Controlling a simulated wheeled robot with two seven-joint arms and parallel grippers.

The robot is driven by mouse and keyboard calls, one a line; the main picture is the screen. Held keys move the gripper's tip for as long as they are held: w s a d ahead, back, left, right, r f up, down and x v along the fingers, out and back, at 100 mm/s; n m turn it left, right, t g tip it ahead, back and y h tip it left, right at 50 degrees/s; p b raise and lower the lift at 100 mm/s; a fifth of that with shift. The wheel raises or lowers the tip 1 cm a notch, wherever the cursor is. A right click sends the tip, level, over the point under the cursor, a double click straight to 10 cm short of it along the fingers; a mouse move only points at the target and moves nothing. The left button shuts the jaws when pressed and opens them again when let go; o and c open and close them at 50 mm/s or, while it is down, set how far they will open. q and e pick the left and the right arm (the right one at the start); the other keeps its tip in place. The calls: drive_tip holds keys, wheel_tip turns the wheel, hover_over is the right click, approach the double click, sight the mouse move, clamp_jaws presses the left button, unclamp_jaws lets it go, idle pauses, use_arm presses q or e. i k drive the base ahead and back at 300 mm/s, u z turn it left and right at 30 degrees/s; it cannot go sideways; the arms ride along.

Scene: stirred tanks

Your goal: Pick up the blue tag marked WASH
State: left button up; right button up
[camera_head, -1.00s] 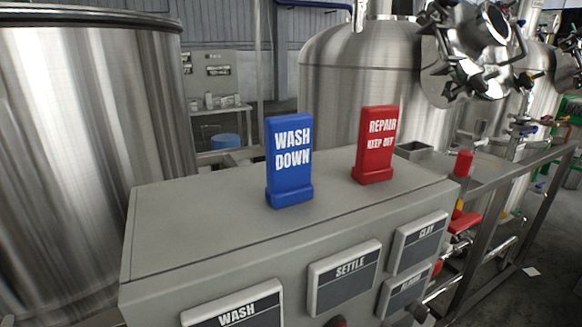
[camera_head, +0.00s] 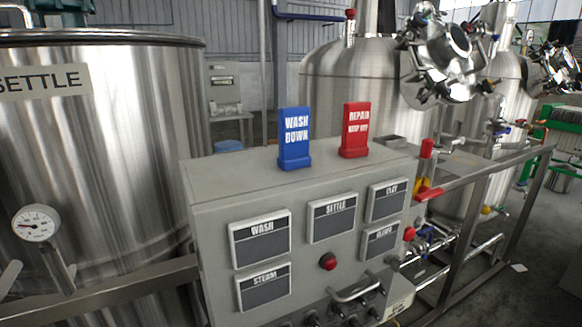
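A blue tag (camera_head: 295,139) marked WASH DOWN stands upright on top of the grey control cabinet (camera_head: 225,178). A red tag (camera_head: 355,130) marked REPAIR and a smaller line stands upright to its right, with a gap between them. Neither of my grippers shows in the head view, and nothing is touching either tag.
The cabinet front carries label plates such as WASH (camera_head: 260,240) and SETTLE (camera_head: 332,217), a red button (camera_head: 328,262) and handles below. A large steel tank (camera_head: 110,150) with a gauge (camera_head: 36,223) stands left. Another tank (camera_head: 340,85) stands behind; a metal rail frame (camera_head: 480,178) runs right.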

sight(293, 122)
drive_tip(key=u, duration=3.6)
drive_tip(key=k, duration=2.95)
drive_tip(key=z, duration=2)
